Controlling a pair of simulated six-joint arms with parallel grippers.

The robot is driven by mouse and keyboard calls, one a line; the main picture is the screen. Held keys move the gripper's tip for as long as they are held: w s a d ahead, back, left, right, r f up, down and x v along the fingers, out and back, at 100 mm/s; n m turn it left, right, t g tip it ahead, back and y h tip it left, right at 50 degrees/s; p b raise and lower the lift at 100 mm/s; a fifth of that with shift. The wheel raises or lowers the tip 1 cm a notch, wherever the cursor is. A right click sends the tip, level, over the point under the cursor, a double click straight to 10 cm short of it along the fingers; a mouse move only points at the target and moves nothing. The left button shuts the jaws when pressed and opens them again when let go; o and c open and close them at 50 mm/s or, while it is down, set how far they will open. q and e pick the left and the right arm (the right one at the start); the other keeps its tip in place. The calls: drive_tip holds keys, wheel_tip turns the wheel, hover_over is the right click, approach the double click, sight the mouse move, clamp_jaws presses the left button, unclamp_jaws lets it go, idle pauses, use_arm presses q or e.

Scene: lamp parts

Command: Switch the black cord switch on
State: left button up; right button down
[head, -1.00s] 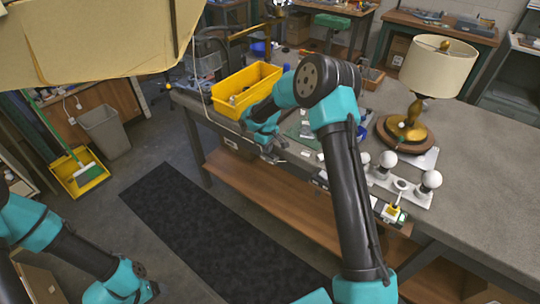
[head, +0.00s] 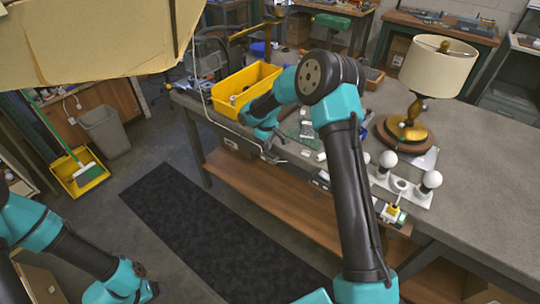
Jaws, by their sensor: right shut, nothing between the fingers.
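My right gripper (head: 272,156) is at the front edge of the workbench, below the yellow bin. It is shut and small in the picture, with nothing visible held in it. I cannot make out the black cord switch; it is too small or hidden near the gripper and forearm. A thin pale cord (head: 205,98) hangs down past the bin's left side to the bench edge. A table lamp (head: 438,68) with a cream shade and brass base stands upright on a round wooden foot at the right; its bulb is hidden.
The yellow bin (head: 232,82) stands at the bench's left end. A white holder (head: 400,186) with round white bulbs sits near the front edge, right of my right arm. A large tan shade-like thing (head: 90,40) blocks the upper left. The grey benchtop (head: 490,165) at right is clear.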

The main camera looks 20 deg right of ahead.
drive_tip(key=shift+r, duration=2.25)
drive_tip(key=s+a+f+m+y, duration=0.1)
drive_tip(key=s+a+f+y, duration=0.15)
drive_tip(key=s+f, duration=0.45)
drive_tip(key=s+a+f+m+y, duration=0.1)
drive_tip(key=s+a+f, duration=0.3)
drive_tip(key=s+f, duration=0.35)
drive_tip(key=s+a+f+m, duration=0.1)
drive_tip(key=s+f+m, duration=0.1)
drive_tip(key=s, duration=0.7)
drive_tip(key=s+a+f+m, duration=0.1)
drive_tip(key=s+f+m, duration=0.2)
drive_tip(key=s, duration=0.7)
drive_tip(key=shift+a+f+t, duration=0.35)
drive_tip(key=shift+f+t, duration=0.05)
drive_tip(key=shift+f, duration=0.05)
drive_tip(key=shift+w, duration=0.1)
